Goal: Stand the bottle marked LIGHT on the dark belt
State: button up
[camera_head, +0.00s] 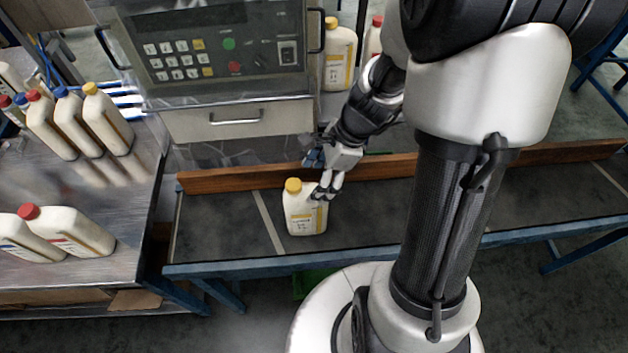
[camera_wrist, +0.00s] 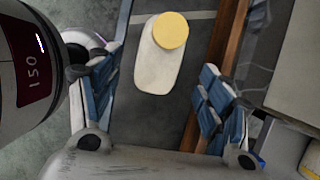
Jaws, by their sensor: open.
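A white bottle with a yellow cap and a yellow-striped label (camera_head: 305,213) stands upright on the dark belt (camera_head: 220,222), right of a pale line across it. Its label is too small to read. My gripper (camera_head: 326,187) is beside the bottle's upper right side, with its fingers slanting down. In the wrist view my gripper (camera_wrist: 157,86) is open, with its blue-grey finger pads spread wide. The bottle (camera_wrist: 156,68) shows beyond and between the pads, clear of them, and nothing is held. In the head view the fingers overlap the bottle's right edge.
A wooden rail (camera_head: 235,178) runs along the belt's back edge. A control panel (camera_head: 215,55) stands behind. A metal table (camera_head: 60,180) at left holds several bottles with red, blue and yellow caps. Another yellow-capped bottle (camera_head: 338,58) stands behind the panel's right side. The belt's left end is clear.

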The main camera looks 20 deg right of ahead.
jog(key=s+a+r+n+t+h, duration=0.1)
jog(key=s+a+r+n+h, duration=0.1)
jog(key=s+r+n, duration=0.5)
jog(key=s+a+r+n+t+h, duration=0.2)
jog(key=s+r+n, duration=0.4)
jog(key=r+n, duration=0.6)
jog(key=shift+s+n, duration=0.35)
jog(key=shift+n, duration=0.85)
